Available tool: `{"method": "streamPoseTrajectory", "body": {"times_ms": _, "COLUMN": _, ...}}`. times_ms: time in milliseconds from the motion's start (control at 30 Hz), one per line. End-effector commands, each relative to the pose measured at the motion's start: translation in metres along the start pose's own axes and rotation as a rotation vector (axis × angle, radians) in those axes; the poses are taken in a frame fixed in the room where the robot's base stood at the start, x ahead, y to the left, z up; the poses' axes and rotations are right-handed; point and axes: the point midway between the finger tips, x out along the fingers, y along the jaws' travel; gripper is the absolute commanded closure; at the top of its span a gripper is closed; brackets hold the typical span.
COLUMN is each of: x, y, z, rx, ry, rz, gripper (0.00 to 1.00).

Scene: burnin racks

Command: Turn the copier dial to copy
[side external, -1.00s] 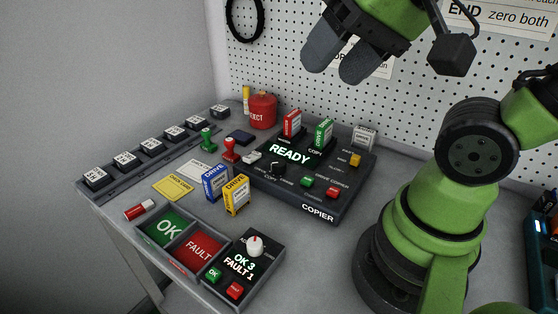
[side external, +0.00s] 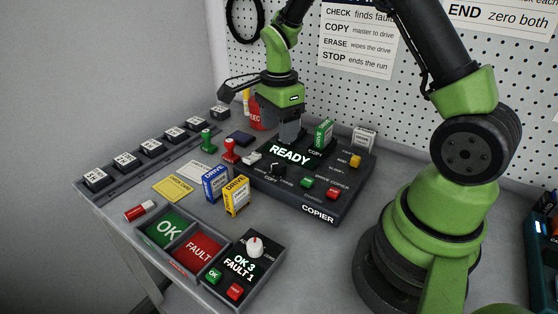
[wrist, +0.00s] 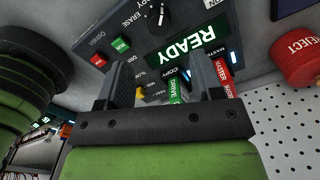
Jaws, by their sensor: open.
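The dark copier (side external: 321,213) stands on the table with its green display reading READY (side external: 290,154). Its black dial (side external: 277,168) sits on the panel in front of the display, near a COPY label. In the wrist view, the dial (wrist: 161,14) shows a white mark at the upper middle; I cannot tell exactly which label it points to. My gripper (side external: 290,132) points down over the back of the copier, behind the display. In the wrist view, its two fingers (wrist: 165,80) are apart, with the dial beyond their tips.
A green drive (side external: 324,134) stands in the copier's back slots. A red master drive (wrist: 223,72) shows by one finger in the wrist view and is hidden from the side. Blue (side external: 215,184) and yellow (side external: 236,196) drives stand in front. The red reject pot (side external: 256,117) is behind.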

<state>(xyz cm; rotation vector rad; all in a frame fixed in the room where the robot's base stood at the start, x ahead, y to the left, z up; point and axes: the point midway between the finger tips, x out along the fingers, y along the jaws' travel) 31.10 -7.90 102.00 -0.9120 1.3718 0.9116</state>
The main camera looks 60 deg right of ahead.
Motion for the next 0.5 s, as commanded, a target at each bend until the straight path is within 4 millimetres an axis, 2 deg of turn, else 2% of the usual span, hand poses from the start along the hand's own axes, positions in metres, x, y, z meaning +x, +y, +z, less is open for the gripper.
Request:
{"method": "streamPoseTrajectory", "body": {"times_ms": 300, "x": 0.058, "y": 0.002, "z": 0.0, "rx": -0.003, "ry": -0.001, "rz": 0.006, "gripper": 0.4}}
{"method": "streamPoseTrajectory", "body": {"times_ms": 500, "x": 0.083, "y": 0.001, "z": 0.001, "rx": -0.004, "ry": -0.002, "rz": 0.003, "gripper": 0.4}}
